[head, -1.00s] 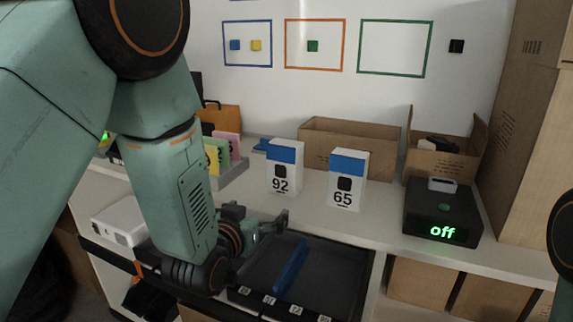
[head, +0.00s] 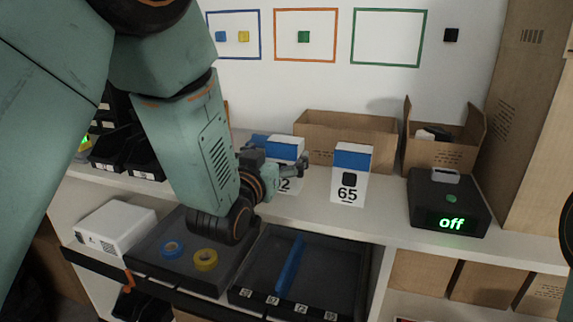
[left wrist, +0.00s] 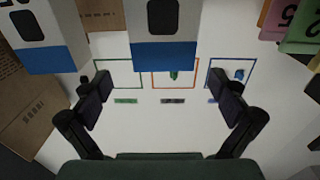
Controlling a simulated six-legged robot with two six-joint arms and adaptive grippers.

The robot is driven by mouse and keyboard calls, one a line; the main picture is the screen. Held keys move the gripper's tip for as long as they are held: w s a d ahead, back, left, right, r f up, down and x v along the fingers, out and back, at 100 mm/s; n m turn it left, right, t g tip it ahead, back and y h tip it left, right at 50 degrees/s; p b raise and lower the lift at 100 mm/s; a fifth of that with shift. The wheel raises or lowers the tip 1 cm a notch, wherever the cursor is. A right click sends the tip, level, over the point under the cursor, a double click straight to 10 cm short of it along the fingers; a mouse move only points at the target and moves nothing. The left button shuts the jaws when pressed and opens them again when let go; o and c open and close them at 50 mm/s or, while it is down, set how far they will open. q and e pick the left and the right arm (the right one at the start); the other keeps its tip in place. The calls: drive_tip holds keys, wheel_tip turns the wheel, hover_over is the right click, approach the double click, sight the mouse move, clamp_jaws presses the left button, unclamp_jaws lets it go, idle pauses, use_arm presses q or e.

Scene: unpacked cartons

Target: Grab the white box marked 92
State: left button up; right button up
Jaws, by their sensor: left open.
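The white box marked 92 (head: 287,148) stands upright on the shelf, with a blue band at its top. My left gripper (head: 276,165) is in front of it and hides much of its front, so only the 2 shows. In the left wrist view, which is upside down, the box (left wrist: 165,52) is at top centre, ahead of the open fingers (left wrist: 163,95) and between their lines. The fingers are empty. A similar white box marked 65 (head: 348,180) stands to the right; it also shows in the left wrist view (left wrist: 45,55). My right gripper is out of view.
An open carton (head: 345,140) stands behind the boxes. A black device reading "off" (head: 447,205) is at right. A dark tray (head: 330,280) with a blue bar is in front.

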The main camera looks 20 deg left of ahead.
sight(281, 146)
use_arm(q)
drive_tip(key=w+b, duration=0.1)
drive_tip(key=w, duration=0.4)
drive_tip(key=shift+w+d, duration=0.1)
drive_tip(key=shift+w, duration=0.3)
drive_tip(key=shift+w+a, duration=0.15)
drive_tip(key=shift+a, duration=0.1)
drive_tip(key=shift+d, duration=0.15)
drive_tip(key=shift+c, duration=1.2)
drive_tip(key=c, duration=0.4)
drive_tip(key=shift+r, duration=0.1)
drive_tip(key=c, duration=1.2)
